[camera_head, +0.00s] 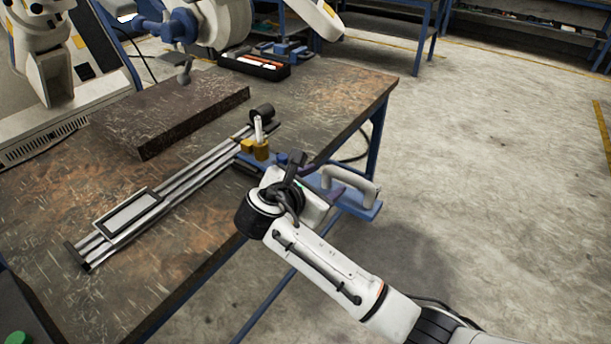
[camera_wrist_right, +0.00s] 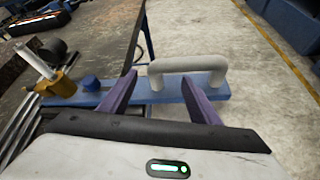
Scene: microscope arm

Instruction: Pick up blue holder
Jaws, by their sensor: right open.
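The blue holder (camera_head: 362,207) is a flat blue bar with a pale rounded handle at its outer end. It sticks out past the table's right edge, and its inner part lies by the metal rail. In the right wrist view the blue bar (camera_wrist_right: 210,90) runs across the picture just beyond my fingers. My right gripper (camera_head: 318,170) is at the inner side of the handle, partly hiding the bar. Its two purple fingers (camera_wrist_right: 158,83) are apart, with nothing clearly held between them; whether they touch the bar I cannot tell. My left gripper is not in view.
A long metal rail (camera_head: 180,192) lies on the worn table (camera_head: 60,215), with a brass block holding a white cylinder (camera_head: 258,130) near its far end. A dark slab (camera_head: 170,110) and a black tray (camera_head: 250,66) stand behind. Open floor lies right of the table.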

